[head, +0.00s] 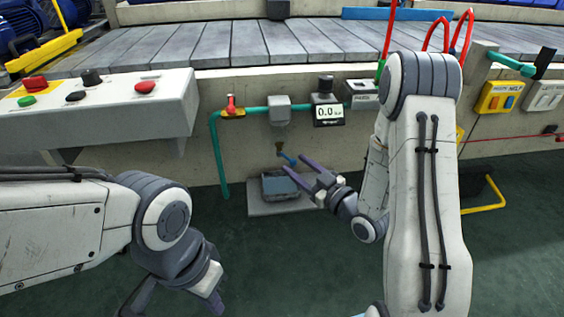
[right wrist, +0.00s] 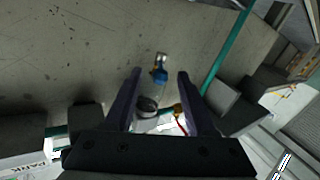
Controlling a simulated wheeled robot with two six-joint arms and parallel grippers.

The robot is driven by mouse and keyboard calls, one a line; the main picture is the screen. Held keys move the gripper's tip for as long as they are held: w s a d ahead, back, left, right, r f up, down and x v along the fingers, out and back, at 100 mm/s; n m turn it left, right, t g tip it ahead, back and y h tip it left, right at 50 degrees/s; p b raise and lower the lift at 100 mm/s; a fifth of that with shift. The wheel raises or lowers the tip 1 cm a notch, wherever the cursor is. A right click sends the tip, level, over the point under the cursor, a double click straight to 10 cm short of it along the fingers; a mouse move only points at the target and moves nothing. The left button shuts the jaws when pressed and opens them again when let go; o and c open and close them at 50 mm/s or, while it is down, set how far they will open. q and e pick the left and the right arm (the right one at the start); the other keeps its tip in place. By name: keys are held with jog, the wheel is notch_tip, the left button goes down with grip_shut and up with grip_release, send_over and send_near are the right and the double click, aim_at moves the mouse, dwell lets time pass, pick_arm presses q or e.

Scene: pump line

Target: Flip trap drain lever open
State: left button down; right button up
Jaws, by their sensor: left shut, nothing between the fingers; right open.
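The drain lever (head: 288,160) is a small blue handle on the drain valve (head: 281,147) under the grey trap body (head: 280,109). In the right wrist view the blue lever (right wrist: 160,76) shows between the fingertips, with a gap on each side. My right gripper (head: 296,164) is open close to the lever, its fingers pointing at the wall; it also fills the lower middle of the right wrist view (right wrist: 159,86). I cannot tell whether any part touches the lever. My left gripper (head: 214,302) is shut and empty at the bottom of the head view, well away from the valve.
A grey container (head: 280,187) sits on a floor plate (head: 258,211) below the drain. A teal pipe (head: 219,165) runs down at the left; a red-handled valve (head: 232,106) and a gauge (head: 327,110) flank the trap. A control box (head: 110,110) juts out at the left.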

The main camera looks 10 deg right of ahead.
aim_at(281, 153)
jog(key=b+x, duration=0.1)
jog(key=x, duration=0.6)
jog(key=shift+r, duration=0.1)
grip_shut()
